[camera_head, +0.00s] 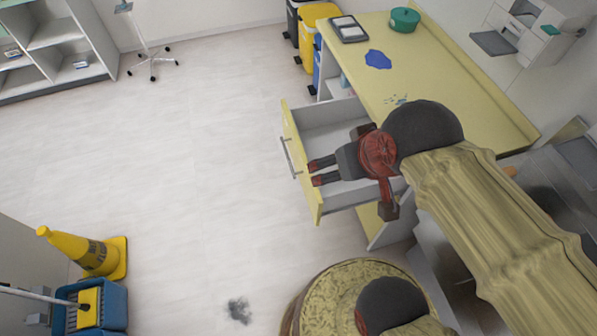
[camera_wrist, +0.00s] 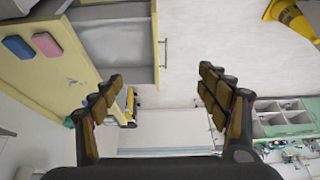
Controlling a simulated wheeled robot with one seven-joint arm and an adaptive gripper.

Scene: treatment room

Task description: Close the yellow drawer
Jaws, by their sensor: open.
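The yellow drawer (camera_head: 301,160) is pulled out from the yellow-topped desk (camera_head: 440,90), with a grey bar handle (camera_head: 290,158) on its front. Its white inside looks empty where it shows. My gripper (camera_head: 314,174) is above the open drawer in the head view, its fingers pointing toward the drawer front; I cannot tell its exact height. In the wrist view my gripper (camera_wrist: 165,97) is open, with nothing between its fingers. The drawer (camera_wrist: 154,40) shows there at the upper middle, with its handle (camera_wrist: 165,52) to the right.
A blue patch (camera_head: 378,59), a grey tray (camera_head: 349,29) and a green pot (camera_head: 404,19) are on the desktop. Bins (camera_head: 315,22) stand beyond the desk. A yellow cone (camera_head: 90,254) and blue bucket (camera_head: 90,304) stand at lower left. The floor left of the drawer is mostly clear.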

